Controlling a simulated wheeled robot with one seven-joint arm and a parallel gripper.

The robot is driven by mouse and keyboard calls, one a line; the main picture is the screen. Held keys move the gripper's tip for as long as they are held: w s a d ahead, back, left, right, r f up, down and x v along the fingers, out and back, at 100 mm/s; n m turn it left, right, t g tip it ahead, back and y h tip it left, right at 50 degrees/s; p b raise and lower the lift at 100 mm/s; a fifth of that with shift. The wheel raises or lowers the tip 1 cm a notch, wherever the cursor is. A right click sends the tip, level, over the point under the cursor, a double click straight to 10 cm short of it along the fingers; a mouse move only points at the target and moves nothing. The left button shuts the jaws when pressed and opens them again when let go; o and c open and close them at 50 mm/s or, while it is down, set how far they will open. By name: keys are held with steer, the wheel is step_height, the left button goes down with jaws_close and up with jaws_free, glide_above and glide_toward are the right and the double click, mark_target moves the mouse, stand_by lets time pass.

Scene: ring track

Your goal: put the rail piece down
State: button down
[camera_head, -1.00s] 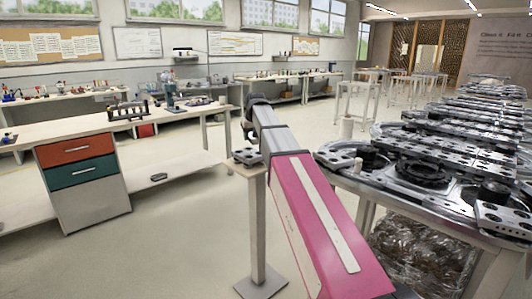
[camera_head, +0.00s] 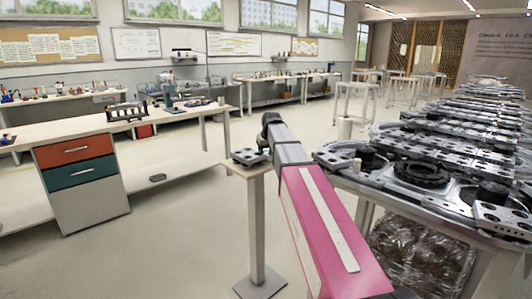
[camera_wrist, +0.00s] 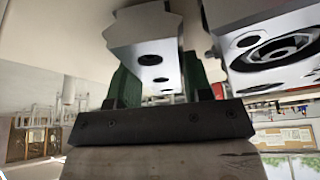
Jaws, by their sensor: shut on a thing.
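The rail piece (camera_wrist: 150,48) is a silver block with dark holes in the wrist view. My gripper (camera_wrist: 160,80) is shut on it, with green fingers on either side. In the head view my pink arm reaches forward between the pedestal and the right-hand table; the gripper and rail piece are hidden behind its end. The slim pedestal (camera_head: 259,220) has a small grey and black part (camera_head: 248,155) on its top, just left of my arm's end. A silver part with a round dark ring (camera_wrist: 280,45) shows beside the held piece; I cannot tell if they touch.
A table (camera_head: 495,252) crowded with silver and black track parts stands close on the right, with a wrapped bundle (camera_head: 420,255) beneath. A long bench (camera_head: 70,135) with red and teal drawers is on the left. The floor between is clear.

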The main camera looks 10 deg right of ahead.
steer(key=c, duration=0.8)
jaws_free()
steer(key=shift+f, duration=0.1)
